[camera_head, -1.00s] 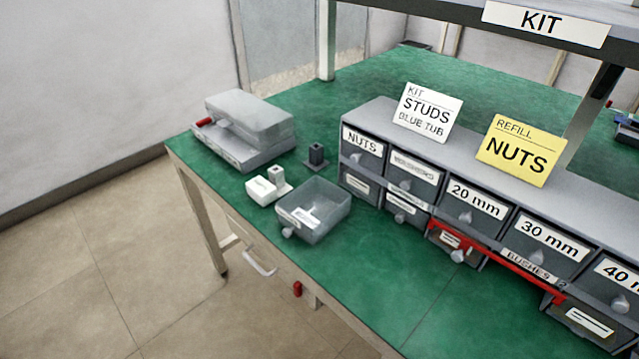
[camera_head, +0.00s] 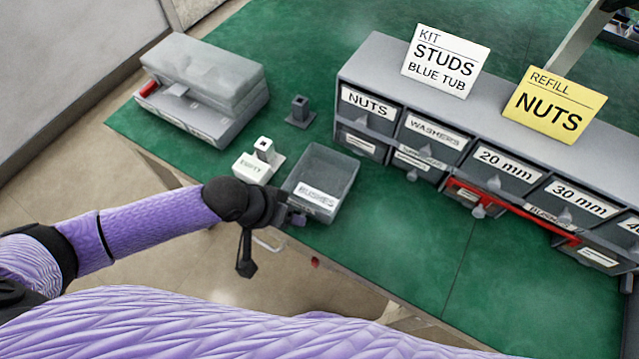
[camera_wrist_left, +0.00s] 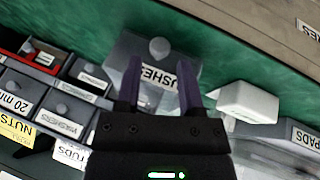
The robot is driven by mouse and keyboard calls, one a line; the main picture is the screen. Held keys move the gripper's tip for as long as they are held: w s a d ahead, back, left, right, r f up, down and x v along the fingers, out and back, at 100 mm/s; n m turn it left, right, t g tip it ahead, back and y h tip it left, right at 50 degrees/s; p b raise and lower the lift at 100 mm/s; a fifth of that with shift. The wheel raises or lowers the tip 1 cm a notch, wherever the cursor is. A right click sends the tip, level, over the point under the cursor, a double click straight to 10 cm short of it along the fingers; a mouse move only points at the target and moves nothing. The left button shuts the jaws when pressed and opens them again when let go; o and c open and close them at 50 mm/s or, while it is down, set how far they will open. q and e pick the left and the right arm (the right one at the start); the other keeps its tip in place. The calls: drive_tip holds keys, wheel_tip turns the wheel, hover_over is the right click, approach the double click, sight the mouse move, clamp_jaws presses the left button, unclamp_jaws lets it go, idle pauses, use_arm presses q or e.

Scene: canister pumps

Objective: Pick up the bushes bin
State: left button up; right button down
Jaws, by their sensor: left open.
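The bushes bin (camera_head: 338,172) is a grey open-topped bin with a white BUSHES label on its front. It stands on the green bench near the front edge. In the left wrist view the bin (camera_wrist_left: 126,48) shows its round knob and label. My left gripper (camera_head: 290,214) is at the bin's front, near the label. In the left wrist view my left gripper (camera_wrist_left: 160,85) is open, its two purple fingers pointing at the bin front, one on each side of part of the label. I cannot tell whether they touch it. My right gripper is not in view.
A white block (camera_head: 250,168) labelled EMPTY stands just left of the bin, with a dark grey block (camera_head: 300,112) behind. A grey case (camera_head: 205,75) lies at the back left. A drawer cabinet (camera_head: 350,75) stands to the right. Green bench top (camera_head: 400,240) is clear in front of it.

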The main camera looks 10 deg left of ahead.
use_arm(q)
drive_tip(key=b+x, duration=0.1)
drive_tip(key=x, duration=0.2)
drive_tip(key=shift+d+f, duration=0.1)
drive_tip(key=shift+f, duration=0.25)
drive_tip(key=shift+r, duration=0.1)
clamp_jaws()
